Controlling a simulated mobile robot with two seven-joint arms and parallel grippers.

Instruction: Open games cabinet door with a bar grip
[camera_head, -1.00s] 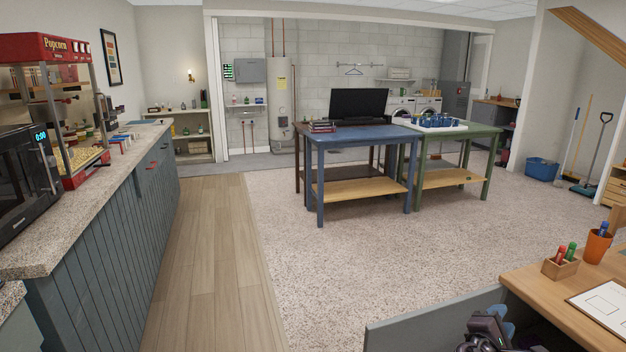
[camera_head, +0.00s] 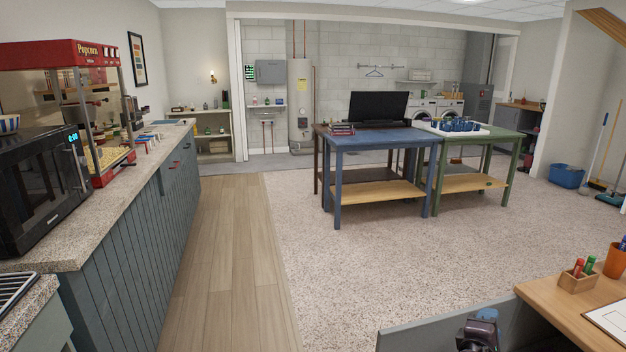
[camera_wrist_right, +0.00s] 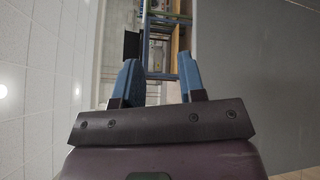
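A grey upright panel (camera_head: 430,325) stands out beside the wooden-topped desk at the lower right of the head view. It looks like a cabinet door standing open, but its lower part is cut off and I see no bar grip on it. My right gripper (camera_head: 482,322) is at the bottom edge, in front of this panel. In the right wrist view my right gripper (camera_wrist_right: 160,84) has its two blue fingers apart with nothing between them. A plain grey surface (camera_wrist_right: 255,70) fills the right side there, beside the fingers. My left gripper is not in view.
The wooden desk (camera_head: 545,300) at the lower right holds a pen box (camera_head: 577,282). A long counter (camera_head: 125,215) with a microwave (camera_head: 40,185) and popcorn machine runs along the left. A blue table (camera_head: 375,137) stands ahead. Wood floor (camera_head: 235,250) and carpet between are clear.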

